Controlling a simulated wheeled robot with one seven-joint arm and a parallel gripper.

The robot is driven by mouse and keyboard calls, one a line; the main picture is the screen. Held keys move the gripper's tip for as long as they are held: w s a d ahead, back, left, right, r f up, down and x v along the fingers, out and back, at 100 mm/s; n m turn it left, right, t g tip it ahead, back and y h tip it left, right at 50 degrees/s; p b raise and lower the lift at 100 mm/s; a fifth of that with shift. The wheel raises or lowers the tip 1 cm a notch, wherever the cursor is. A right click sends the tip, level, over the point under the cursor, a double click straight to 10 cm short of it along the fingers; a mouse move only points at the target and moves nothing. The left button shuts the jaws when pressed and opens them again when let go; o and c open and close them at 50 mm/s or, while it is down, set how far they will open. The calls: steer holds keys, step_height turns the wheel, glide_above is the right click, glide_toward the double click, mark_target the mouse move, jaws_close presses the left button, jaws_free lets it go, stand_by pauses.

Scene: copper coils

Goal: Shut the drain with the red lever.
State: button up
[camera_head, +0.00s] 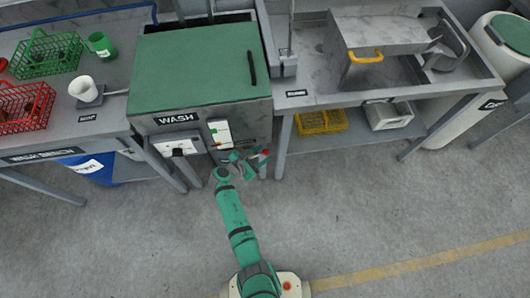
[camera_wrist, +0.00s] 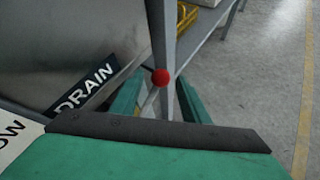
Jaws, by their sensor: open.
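The red lever's round knob (camera_wrist: 160,77) shows in the wrist view on a thin grey rod. The rod runs down behind the dark edge of my gripper's body, which hides its lower end. My gripper (camera_wrist: 160,86) is open, with one green finger on each side of the rod in the picture. I cannot tell whether either finger touches it. A dark DRAIN label (camera_wrist: 86,88) is on the metal face to the left. In the head view the red knob (camera_head: 265,152) is small, just right of my gripper (camera_head: 252,163), low at the wash tank's (camera_head: 160,110) front right.
A table leg (camera_wrist: 161,35) stands right behind the knob in the wrist view. A white panel (camera_head: 219,132) is on the tank front. The wash bench (camera_head: 60,143) stands left and a sink table (camera_head: 330,98) right. The floor (camera_head: 400,210) in front is clear.

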steer(key=v, duration=0.8)
steer(key=shift+s, duration=0.15)
